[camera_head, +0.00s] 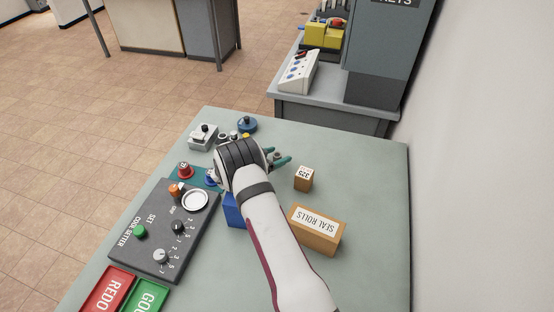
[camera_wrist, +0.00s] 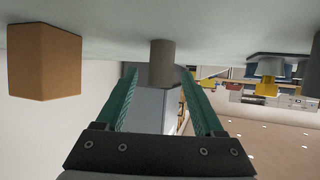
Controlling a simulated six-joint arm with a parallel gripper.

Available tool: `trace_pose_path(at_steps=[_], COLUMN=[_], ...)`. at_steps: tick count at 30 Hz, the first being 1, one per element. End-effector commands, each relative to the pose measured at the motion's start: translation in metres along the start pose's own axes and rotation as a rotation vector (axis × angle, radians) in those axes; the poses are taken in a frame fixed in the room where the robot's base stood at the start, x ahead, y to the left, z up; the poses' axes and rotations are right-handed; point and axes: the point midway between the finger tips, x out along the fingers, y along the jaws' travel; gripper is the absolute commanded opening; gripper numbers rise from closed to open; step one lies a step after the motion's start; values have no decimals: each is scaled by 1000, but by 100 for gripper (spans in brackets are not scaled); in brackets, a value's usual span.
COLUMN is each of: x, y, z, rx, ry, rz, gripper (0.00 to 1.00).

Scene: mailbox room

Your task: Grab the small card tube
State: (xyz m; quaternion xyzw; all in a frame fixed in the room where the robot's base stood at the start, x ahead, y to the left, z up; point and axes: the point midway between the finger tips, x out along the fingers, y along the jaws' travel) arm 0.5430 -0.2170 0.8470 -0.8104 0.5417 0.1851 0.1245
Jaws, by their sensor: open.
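A small grey-brown upright cylinder (camera_wrist: 162,62), which looks like the card tube, stands on the table in the wrist view, where the table appears at the top. It lies between the lines of my gripper's two green fingers (camera_wrist: 158,74), near their tips. My gripper is open, and I see no finger touching the cylinder. In the head view my gripper (camera_head: 278,159) is low over the table, its green fingertips pointing right. The arm and gripper hide much there, and I cannot make out the tube clearly.
A small brown box (camera_head: 303,179) stands right of my gripper, with a SEAL ROLLS box (camera_head: 316,231) nearer. A blue box (camera_head: 233,211) is partly behind my arm. A control panel (camera_head: 150,240) and knobbed devices (camera_head: 203,137) stand left. The table's right side (camera_head: 375,200) is clear.

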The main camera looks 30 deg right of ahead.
Motion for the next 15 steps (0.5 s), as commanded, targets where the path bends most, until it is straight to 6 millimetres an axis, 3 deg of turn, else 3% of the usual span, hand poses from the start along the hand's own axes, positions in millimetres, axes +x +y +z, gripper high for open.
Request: trace_pose_path(at_steps=[6, 15], x=[3, 2], y=[0, 0], z=[0, 0], rx=[-1, -1], ry=[0, 0], rz=[0, 0], gripper=[70, 18])
